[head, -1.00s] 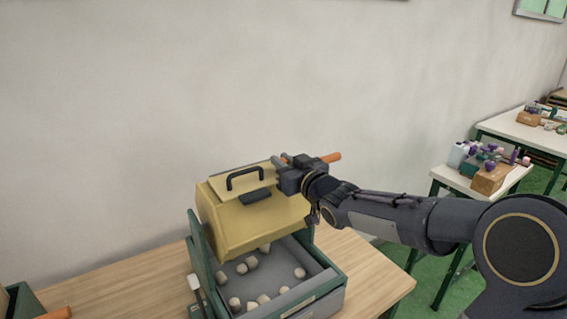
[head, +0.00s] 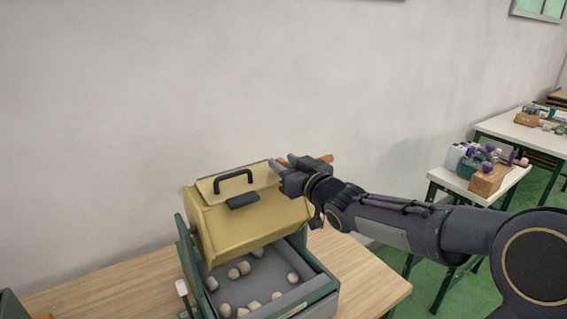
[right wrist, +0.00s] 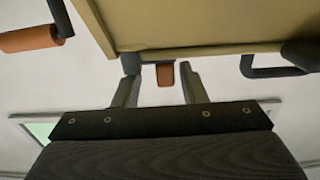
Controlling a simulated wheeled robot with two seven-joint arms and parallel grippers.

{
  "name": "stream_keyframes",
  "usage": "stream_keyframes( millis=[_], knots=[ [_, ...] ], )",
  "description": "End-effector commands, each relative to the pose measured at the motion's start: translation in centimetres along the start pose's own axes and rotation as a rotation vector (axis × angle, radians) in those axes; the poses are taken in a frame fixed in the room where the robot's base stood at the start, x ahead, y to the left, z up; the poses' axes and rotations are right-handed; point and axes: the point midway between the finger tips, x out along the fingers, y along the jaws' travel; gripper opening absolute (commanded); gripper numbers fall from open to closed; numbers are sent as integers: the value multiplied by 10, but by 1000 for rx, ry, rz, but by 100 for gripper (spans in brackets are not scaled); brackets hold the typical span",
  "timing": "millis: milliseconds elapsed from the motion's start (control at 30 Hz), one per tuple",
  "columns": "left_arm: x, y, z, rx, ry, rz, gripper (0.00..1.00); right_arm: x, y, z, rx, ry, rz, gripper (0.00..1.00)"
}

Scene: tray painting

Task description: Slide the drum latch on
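The yellow drum (head: 250,220) sits tilted in a dark green and grey frame on the wooden table, with a black handle (head: 233,178) and a dark latch piece (head: 243,200) on its upper face. My right gripper (head: 281,164) is at the drum's upper right edge. In the right wrist view the drum (right wrist: 200,25) fills the top, and the two fingers (right wrist: 157,85) stand apart with a small orange-brown tab (right wrist: 165,74) showing between them beyond the tips. I cannot tell whether they touch it. My left gripper is not in view.
An orange handle (head: 320,159) shows behind my right gripper. Side tables with bottles and a cardboard box (head: 490,180) stand at the right.

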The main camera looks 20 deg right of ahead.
Motion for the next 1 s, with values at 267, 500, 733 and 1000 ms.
stream_keyframes(
  millis=[267,500,733,1000],
  knots=[
    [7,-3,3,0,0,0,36,-48,0,0,-2,2,3,38],
    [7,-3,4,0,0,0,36,-64,0,0,-1,0,2,38],
    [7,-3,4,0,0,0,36,-64,0,0,-1,0,2,38],
    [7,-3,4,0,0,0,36,-66,0,1,2,-7,9,38]
  ],
)
